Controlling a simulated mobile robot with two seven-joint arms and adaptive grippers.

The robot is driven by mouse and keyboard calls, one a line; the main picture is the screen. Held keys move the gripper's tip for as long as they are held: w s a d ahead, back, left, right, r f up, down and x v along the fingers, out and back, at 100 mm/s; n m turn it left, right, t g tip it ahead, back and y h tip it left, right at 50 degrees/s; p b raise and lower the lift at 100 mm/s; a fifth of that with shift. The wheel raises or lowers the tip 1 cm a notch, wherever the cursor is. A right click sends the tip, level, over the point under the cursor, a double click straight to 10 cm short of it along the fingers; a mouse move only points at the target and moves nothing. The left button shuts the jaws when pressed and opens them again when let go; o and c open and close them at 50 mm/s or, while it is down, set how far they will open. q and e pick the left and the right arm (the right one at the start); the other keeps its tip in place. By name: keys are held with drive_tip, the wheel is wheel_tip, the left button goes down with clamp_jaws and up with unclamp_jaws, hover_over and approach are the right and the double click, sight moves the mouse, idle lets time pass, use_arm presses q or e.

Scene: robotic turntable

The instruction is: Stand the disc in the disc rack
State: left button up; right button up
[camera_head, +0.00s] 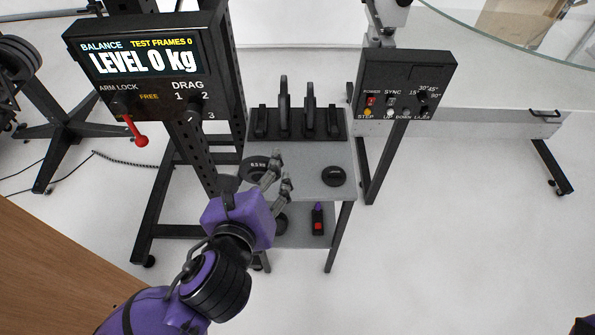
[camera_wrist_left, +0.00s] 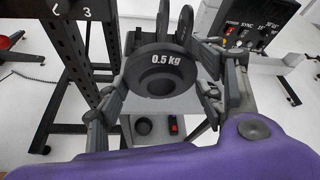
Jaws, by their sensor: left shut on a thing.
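The dark round disc (camera_head: 255,166) is marked 0.5 kg, and its face with a central hole shows in the left wrist view (camera_wrist_left: 163,58). My left gripper (camera_head: 278,177) is shut on it and holds it at the left side of the small grey table (camera_head: 311,158); the gap to the tabletop cannot be judged. The black disc rack (camera_head: 297,134) stands at the table's far end, beyond the held disc, with two discs (camera_head: 284,108) upright in it. My right gripper is in neither view.
A small dark round piece (camera_head: 334,176) lies on the table's right side. The lower shelf holds a dark item with a red button (camera_head: 318,222). A balance panel (camera_head: 147,70) stands left, a switch panel (camera_head: 407,84) right.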

use_arm(q)
drive_tip(key=w+f+b, duration=0.1)
drive_tip(key=w+f, duration=0.2)
drive_tip(key=w, duration=0.1)
drive_tip(key=w+d+f+b, duration=0.1)
drive_tip(key=w+f+b, duration=0.1)
drive_tip(key=w+f, duration=0.1)
drive_tip(key=w+f+b, duration=0.1)
drive_tip(key=w+f, duration=0.2)
drive_tip(key=w, duration=0.2)
drive_tip(key=shift+w+d, duration=0.1)
drive_tip(key=shift+d, duration=0.1)
drive_tip(key=shift+w+f+b, duration=0.3)
drive_tip(key=shift+w+f, duration=0.05)
drive_tip(key=shift+f, duration=0.15)
wheel_tip(320, 180, down, 3)
drive_tip(key=shift+w+f+b, duration=0.1)
drive_tip(key=shift+f+b, duration=0.05)
drive_tip(key=shift+b, duration=0.25)
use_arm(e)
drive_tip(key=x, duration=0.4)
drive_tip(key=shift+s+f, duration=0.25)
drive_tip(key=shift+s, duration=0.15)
use_arm(q)
drive_tip(key=o, duration=1.6)
drive_tip(key=shift+a+f, duration=0.1)
drive_tip(key=shift+f, duration=0.1)
